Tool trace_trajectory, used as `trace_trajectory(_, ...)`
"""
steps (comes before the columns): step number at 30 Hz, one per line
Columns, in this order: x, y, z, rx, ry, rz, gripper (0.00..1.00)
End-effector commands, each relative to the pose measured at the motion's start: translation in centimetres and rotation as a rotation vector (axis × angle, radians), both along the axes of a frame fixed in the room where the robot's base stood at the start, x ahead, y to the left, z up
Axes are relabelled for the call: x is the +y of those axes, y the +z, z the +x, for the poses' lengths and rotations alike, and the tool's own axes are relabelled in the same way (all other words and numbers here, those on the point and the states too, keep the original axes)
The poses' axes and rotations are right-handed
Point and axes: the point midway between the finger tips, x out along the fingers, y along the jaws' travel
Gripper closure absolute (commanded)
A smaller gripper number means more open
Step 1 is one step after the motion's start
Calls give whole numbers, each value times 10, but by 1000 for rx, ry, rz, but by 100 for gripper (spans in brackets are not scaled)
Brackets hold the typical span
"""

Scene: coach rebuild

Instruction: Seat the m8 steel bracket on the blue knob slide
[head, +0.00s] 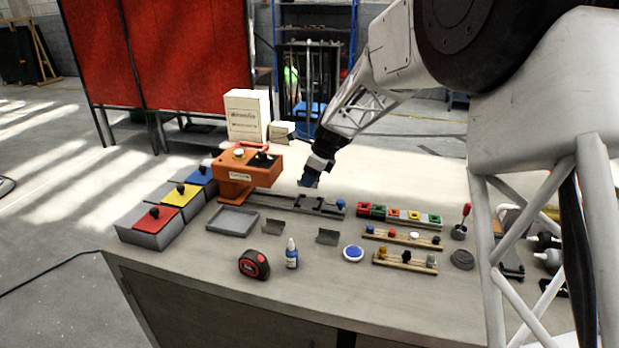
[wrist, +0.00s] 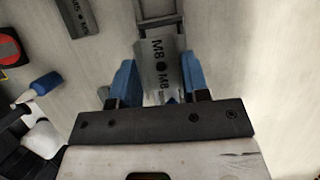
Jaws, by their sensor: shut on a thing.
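My gripper (head: 310,182) hangs above the far middle of the bench. In the wrist view its blue fingers (wrist: 161,88) are shut on a grey steel bracket (wrist: 155,62) marked M8. In the head view I cannot make the held bracket out clearly. The slide is a dark rail (head: 276,200) on the bench with a blue knob (head: 341,203) at its right end. My gripper is above the rail, apart from it. Part of the rail's dark frame shows beyond the bracket in the wrist view (wrist: 141,10); the knob is not visible there.
Two grey brackets (head: 273,227) (head: 327,237) lie in front of the rail; one marked M5 shows in the wrist view (wrist: 78,16). An orange machine (head: 236,173) stands left, with a grey tray (head: 222,230) before it. Tape measure (head: 254,264), bottle (head: 291,254) and racks (head: 402,238) are nearer.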

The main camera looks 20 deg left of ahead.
Motion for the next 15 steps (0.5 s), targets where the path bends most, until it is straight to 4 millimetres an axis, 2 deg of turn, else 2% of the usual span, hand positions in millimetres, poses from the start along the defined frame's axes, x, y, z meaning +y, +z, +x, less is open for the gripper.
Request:
trace_trajectory(8, 0, -4, 0, 0, 0, 0, 83)
trace_trajectory(15, 0, -16, 0, 0, 1, 0, 83)
